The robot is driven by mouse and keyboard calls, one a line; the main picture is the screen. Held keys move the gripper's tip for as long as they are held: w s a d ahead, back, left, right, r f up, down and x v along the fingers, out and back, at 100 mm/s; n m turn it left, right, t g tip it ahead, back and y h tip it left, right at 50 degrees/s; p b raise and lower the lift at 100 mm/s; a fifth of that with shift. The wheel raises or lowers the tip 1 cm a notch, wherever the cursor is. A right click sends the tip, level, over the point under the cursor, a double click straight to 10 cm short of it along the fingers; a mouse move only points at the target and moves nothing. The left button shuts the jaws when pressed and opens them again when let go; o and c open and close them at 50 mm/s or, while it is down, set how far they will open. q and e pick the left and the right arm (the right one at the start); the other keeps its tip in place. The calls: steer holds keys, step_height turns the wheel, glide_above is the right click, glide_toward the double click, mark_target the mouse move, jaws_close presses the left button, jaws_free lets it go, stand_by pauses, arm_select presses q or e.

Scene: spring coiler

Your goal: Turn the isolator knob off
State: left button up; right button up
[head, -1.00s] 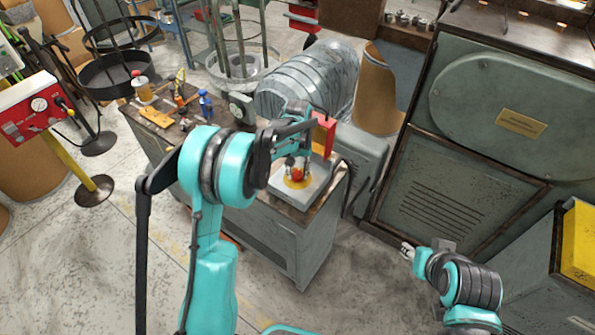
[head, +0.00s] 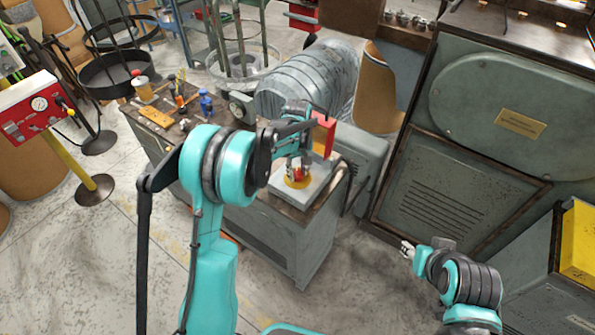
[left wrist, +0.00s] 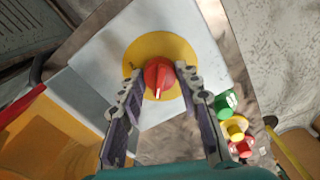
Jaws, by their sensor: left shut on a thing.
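The red isolator knob (left wrist: 158,75) sits on a round yellow plate (left wrist: 133,58) on a pale grey box (left wrist: 205,48). A white mark on the knob points toward the bottom of the left wrist view. My left gripper (left wrist: 162,78) is shut on the knob, with one finger on each side. In the head view the left gripper (head: 299,168) is above the yellow plate (head: 297,183), and its fingers partly hide the knob. My right gripper (head: 406,250) is small at the lower right, away from the knob. I cannot tell whether it is open.
The grey box stands on the right end of a workbench (head: 285,215). A red part (head: 324,135) stands close behind the gripper. Green (left wrist: 225,103), yellow (left wrist: 236,127) and red (left wrist: 241,147) buttons show beside the box. Tools lie on the bench's left end. A large grey machine (head: 460,190) stands right.

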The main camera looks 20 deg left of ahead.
mark_target(297, 172)
stand_by(0.4)
arm_select(q)
steer(key=o, duration=1.2)
step_height(297, 172, up, 12)
steer(key=shift+f, duration=0.1)
steer(key=s+r+m+t, duration=0.2)
steer(key=s+r, duration=0.3)
steer(key=s, duration=0.2)
steer(key=s+m+t, duration=0.1)
steer(key=s+m, duration=0.1)
steer(key=s, duration=0.4)
steer(key=s+f+m+t, duration=0.1)
steer(key=s+m+t, duration=0.1)
steer(key=s, duration=0.5)
steer(key=s+f+m+t, duration=0.1)
steer(key=s+m+t, duration=0.1)
steer(key=s, duration=0.4)
steer(key=shift+s+a+f+m, duration=0.15)
steer(key=shift+s+a+m, duration=0.2)
steer(key=shift+m, duration=0.45)
